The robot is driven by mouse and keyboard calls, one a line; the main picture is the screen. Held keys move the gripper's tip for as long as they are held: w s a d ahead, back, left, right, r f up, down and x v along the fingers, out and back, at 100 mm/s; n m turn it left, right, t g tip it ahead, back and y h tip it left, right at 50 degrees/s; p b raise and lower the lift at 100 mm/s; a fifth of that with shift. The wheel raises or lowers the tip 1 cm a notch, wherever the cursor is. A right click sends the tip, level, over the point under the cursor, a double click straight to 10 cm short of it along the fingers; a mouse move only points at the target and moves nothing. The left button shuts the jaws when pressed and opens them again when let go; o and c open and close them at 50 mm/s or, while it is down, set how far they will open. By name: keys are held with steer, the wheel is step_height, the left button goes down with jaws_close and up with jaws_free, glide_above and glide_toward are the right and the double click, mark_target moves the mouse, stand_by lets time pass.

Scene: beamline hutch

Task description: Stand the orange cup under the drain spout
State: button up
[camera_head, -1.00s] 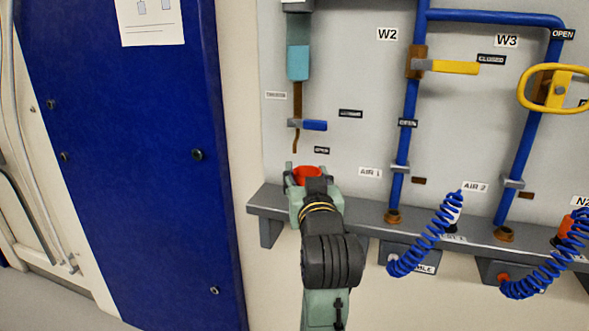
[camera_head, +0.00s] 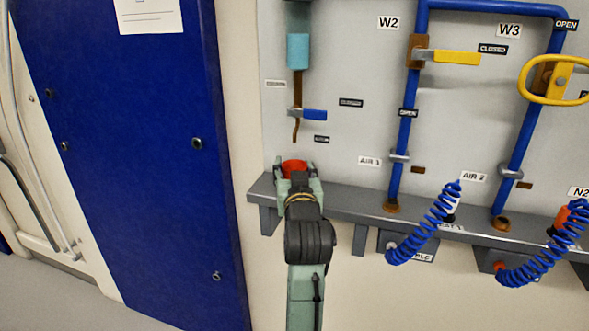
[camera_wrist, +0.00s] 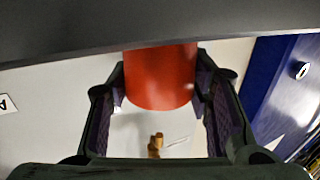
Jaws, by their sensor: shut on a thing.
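My gripper (camera_head: 294,170) is shut on the orange cup (camera_head: 294,164), with a finger on either side of it. In the head view only the cup's upper part shows above my gripper. In the wrist view the cup (camera_wrist: 160,78) sits between the fingers (camera_wrist: 160,104). The brown drain spout (camera_head: 296,131) hangs from the pipe on the wall panel, below a small blue-handled valve (camera_head: 313,114). The cup is below the spout's tip in the picture, with a gap. The cup's base and its contact with the ledge are hidden.
A grey ledge (camera_head: 345,205) runs along the panel's foot, its left end by my gripper. Blue pipes (camera_head: 404,150) and coiled blue hoses (camera_head: 425,232) stand to the right. A blue door-like panel (camera_head: 120,130) is at the left.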

steer(key=shift+f, duration=0.3)
steer(key=o, duration=1.1)
steer(key=shift+r, duration=0.2)
